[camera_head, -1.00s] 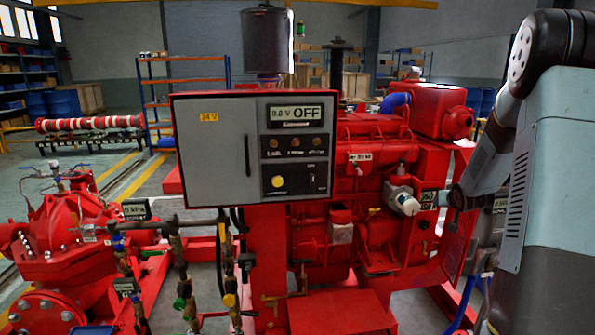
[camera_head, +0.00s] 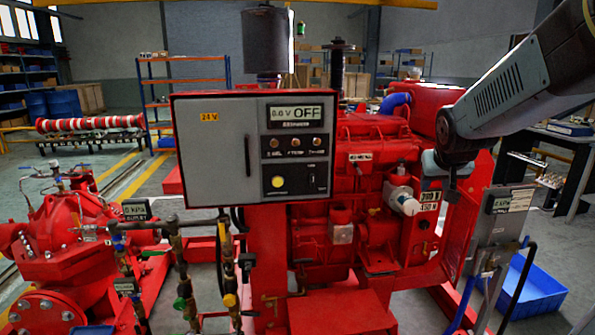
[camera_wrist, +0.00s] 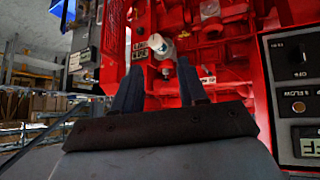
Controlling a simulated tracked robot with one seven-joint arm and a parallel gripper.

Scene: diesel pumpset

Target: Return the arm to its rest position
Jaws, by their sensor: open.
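My arm (camera_head: 530,80) reaches in from the upper right of the head view, its forearm sloping down to the left. My gripper (camera_head: 451,192) hangs at the arm's lower end, in front of the right side of the red engine (camera_head: 350,230). In the wrist view, the two dark fingers of my gripper (camera_wrist: 160,85) stand apart, with nothing between them but the red engine behind. The gripper is open and empty. I cannot tell its exact distance from the engine.
A grey control panel (camera_head: 225,150) reading OFF stands left of my gripper. A white cylindrical part (camera_head: 402,200) sits on the engine close to it. A grey labelled box (camera_head: 503,215) and a blue bin (camera_head: 535,290) are at the right. A workbench (camera_head: 560,140) stands behind.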

